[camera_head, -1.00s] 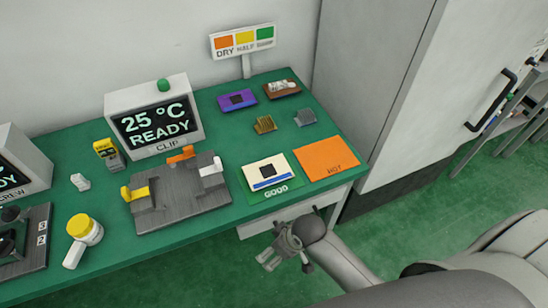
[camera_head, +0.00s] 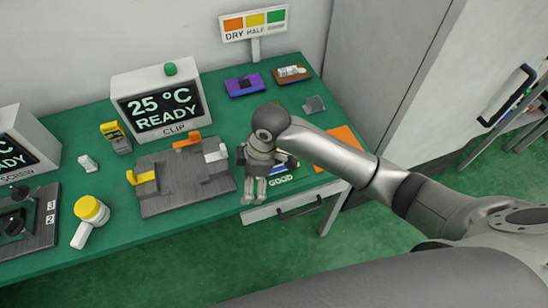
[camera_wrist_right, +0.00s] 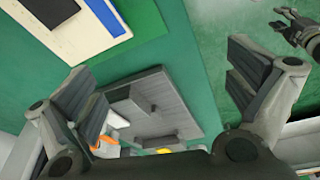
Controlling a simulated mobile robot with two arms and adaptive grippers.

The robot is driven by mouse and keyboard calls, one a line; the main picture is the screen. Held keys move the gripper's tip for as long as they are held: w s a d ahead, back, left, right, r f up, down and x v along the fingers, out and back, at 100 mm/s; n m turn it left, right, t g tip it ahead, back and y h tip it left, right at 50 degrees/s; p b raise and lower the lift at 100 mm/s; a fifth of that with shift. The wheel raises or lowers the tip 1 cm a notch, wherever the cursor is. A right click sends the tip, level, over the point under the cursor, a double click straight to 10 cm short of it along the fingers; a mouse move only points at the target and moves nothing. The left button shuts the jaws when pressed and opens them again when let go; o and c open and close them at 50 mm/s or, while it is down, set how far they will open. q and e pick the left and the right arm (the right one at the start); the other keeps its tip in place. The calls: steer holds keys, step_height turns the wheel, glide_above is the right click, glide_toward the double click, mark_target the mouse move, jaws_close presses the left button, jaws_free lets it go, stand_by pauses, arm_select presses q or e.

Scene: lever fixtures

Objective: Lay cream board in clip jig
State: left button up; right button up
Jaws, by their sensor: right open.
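The cream board with a blue strip lies on the green mat marked GOOD (camera_head: 292,184). In the head view my right arm and gripper hide most of it; in the right wrist view the cream board (camera_wrist_right: 65,22) shows at the top left. The clip jig (camera_head: 165,197) is a grey block with yellow, orange and white clips, left of my right gripper. My right gripper (camera_head: 254,200) is open and empty, above the table's front edge between jig and board. A gripper, apparently my left (camera_wrist_right: 288,22), shows at the top right of the right wrist view; its opening is unclear.
The CLIP display (camera_head: 160,106) reads 25 °C READY behind the jig. Purple (camera_head: 244,86) and brown (camera_head: 291,74) boards lie at the back. An orange mat (camera_head: 340,148) is partly behind my right arm.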

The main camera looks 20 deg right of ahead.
steer(key=w+d+r+n+g+h, duration=0.1)
steer(key=w+d+r+n+h, duration=0.2)
steer(key=w+d+r, duration=0.45)
steer(key=f, duration=0.5)
steer(key=shift+s+d+f+p, duration=0.25)
steer(key=shift+d+f+p, duration=0.15)
steer(key=f, duration=0.1)
steer(key=f+p, duration=0.1)
steer(key=f, duration=0.3)
steer(key=shift+s, duration=0.25)
steer(key=shift+f, duration=0.25)
arm_select(q)
steer(key=shift+w+d+r, duration=0.2)
steer(key=shift+r, duration=0.4)
steer(key=shift+w+d+r, duration=0.15)
steer(key=shift+w+r, duration=0.05)
steer(key=shift+r, duration=0.4)
arm_select(e)
steer(key=shift+c, duration=0.3)
steer(key=c, duration=0.9)
steer(key=shift+c, duration=0.2)
